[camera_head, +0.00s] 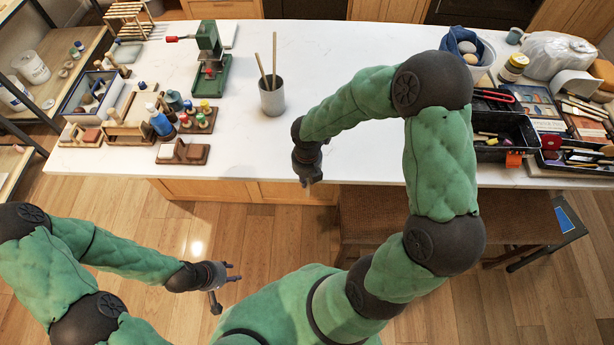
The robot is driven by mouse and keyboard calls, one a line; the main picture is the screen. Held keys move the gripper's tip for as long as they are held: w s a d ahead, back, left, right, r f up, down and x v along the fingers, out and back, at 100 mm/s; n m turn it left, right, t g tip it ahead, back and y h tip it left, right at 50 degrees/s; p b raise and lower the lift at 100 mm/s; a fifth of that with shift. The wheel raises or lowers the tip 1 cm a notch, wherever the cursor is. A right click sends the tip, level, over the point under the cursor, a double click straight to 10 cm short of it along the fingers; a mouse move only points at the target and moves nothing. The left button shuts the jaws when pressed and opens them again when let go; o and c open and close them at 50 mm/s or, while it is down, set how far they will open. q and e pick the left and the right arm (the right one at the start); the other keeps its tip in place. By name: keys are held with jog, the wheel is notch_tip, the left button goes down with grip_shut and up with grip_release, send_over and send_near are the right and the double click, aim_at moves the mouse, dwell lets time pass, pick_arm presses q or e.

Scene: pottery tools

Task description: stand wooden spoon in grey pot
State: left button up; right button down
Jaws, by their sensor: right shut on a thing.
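The grey pot (272,102) stands upright on the white worktop, left of my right gripper. Two thin wooden handles stand in it, one tilted left (261,68) and one nearly upright (274,52); their lower ends are hidden inside the pot. I cannot tell whether either is a spoon. My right gripper (309,181) points down at the worktop's front edge, apart from the pot. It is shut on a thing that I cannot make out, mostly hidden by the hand. My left gripper (226,286) is open and empty, low over the wooden floor.
A green clamp tool (210,65) stands left of the pot. Wooden racks with small bottles (160,123) fill the left side. A dark tool tray (500,135), a jar (513,67) and boxes crowd the right. The worktop (330,60) around the pot is clear.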

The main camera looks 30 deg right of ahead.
notch_tip(320, 180, up, 13)
jog(key=s+a+p, duration=0.1)
jog(key=s+p, duration=0.1)
jog(key=p, duration=0.9)
jog(key=shift+s+a+f, duration=0.15)
jog(key=shift+s+a, duration=0.2)
dwell(0.3)
dwell(0.6)
